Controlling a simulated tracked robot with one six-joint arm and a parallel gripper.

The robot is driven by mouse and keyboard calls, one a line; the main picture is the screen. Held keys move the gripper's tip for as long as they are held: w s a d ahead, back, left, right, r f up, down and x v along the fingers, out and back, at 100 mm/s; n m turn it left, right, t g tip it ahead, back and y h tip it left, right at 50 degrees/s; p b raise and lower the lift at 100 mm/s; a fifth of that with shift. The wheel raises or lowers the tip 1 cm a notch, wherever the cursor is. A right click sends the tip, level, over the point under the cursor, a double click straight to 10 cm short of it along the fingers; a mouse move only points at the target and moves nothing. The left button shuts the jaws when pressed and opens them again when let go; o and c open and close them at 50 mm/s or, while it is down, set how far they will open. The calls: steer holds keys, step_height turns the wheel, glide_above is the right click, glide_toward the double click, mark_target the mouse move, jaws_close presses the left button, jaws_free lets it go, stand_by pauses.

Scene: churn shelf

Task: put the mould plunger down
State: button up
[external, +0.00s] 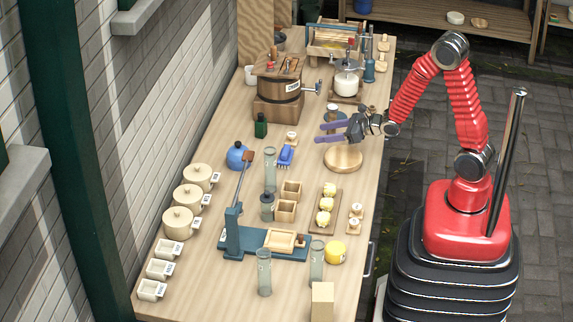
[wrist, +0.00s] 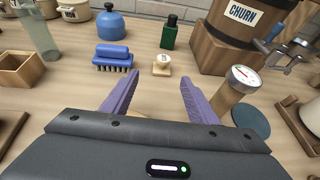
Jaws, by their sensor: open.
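A small pale wooden piece with a knob on a square base, which looks like the mould plunger (external: 292,137), stands upright on the table. In the wrist view the plunger (wrist: 161,67) shows just beyond and between my fingertips, apart from them. My gripper (external: 318,133) has its purple fingers spread, pointing left over the table towards the plunger. In the wrist view my gripper (wrist: 159,76) is open with nothing between the fingers.
A blue brush (wrist: 114,56) lies left of the plunger and a green bottle (wrist: 170,33) stands behind it. The wooden churn (external: 279,88) stands beyond. A dial thermometer (wrist: 243,76) is close to my right finger. A round board (external: 343,156) lies near my gripper.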

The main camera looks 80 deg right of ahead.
steer(key=s+a+r+n+y, duration=0.1)
steer(key=a+r+n+y, duration=0.75)
steer(key=a, duration=0.55)
steer(key=s+a+r+n+g+y, duration=0.2)
steer(key=s+a+r+n+g, duration=0.25)
steer(key=s+a+n, duration=0.6)
steer(key=s+a+f+n+g+h, duration=0.1)
steer(key=s+n+g+h, duration=0.25)
steer(key=s+n, duration=0.65)
steer(key=s+d+r+n+h, duration=0.2)
steer(key=s+d+n+h, duration=0.2)
steer(key=d+n, duration=0.4)
steer(key=shift+s+d+r+h, duration=0.25)
steer(key=shift+d+h, duration=0.55)
steer(key=shift+d, duration=0.2)
